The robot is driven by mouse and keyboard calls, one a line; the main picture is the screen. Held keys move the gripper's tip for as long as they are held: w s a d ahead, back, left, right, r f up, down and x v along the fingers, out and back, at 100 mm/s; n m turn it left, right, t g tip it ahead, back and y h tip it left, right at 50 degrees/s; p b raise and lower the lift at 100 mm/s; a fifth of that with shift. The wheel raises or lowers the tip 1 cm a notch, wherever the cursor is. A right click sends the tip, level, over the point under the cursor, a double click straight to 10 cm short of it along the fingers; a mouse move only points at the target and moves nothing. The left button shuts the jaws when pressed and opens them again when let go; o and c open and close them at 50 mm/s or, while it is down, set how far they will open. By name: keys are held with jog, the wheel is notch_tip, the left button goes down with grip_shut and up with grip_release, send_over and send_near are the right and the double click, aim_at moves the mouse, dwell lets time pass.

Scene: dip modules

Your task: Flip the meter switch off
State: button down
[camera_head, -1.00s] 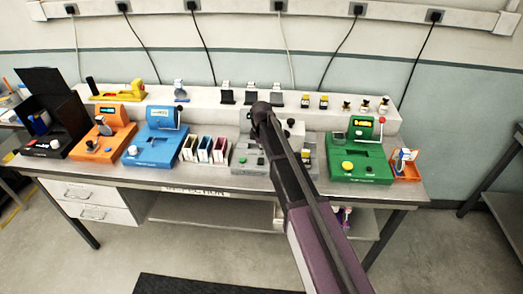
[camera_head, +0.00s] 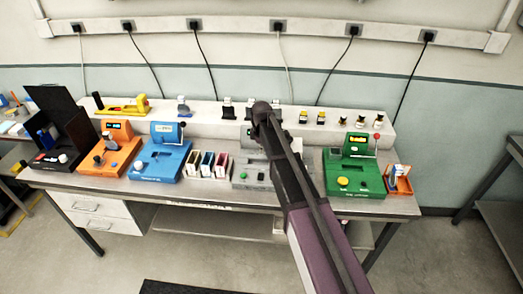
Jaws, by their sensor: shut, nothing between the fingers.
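Several coloured devices stand on the bench; I cannot tell which one is the meter, and no switch position can be read. An orange device (camera_head: 118,155) and a blue device (camera_head: 156,160) with small displays stand at the left. A grey device (camera_head: 247,172) in the middle is partly hidden by my arm. A green device (camera_head: 352,168) with a lit display, a yellow round knob and a red-tipped lever stands at the right. My arm rises from the bottom right to a dark joint over the grey device. My gripper's fingers do not show.
A black open box (camera_head: 60,135) stands at the left end. Small coloured card holders (camera_head: 207,165) sit between the blue and grey devices. An orange tray (camera_head: 399,184) is at the right end. A raised white shelf (camera_head: 205,118) with small parts runs behind the devices.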

jog(key=shift+w+r+p, duration=0.1)
jog(key=shift+r+p, duration=0.45)
jog(key=shift+r, duration=0.3)
jog(key=s+d+f+m+b, duration=0.2)
jog(key=s+d+m, duration=0.6)
jog(key=s, duration=0.5)
jog(key=s+d+f+m+g+b, duration=0.1)
jog(key=s+d+f+m+b, duration=0.2)
jog(key=s+d+m, duration=0.6)
jog(key=s+d, duration=0.3)
jog(key=s, duration=0.1)
jog(key=shift+s+f+b, duration=0.35)
jog(key=shift+f, duration=0.05)
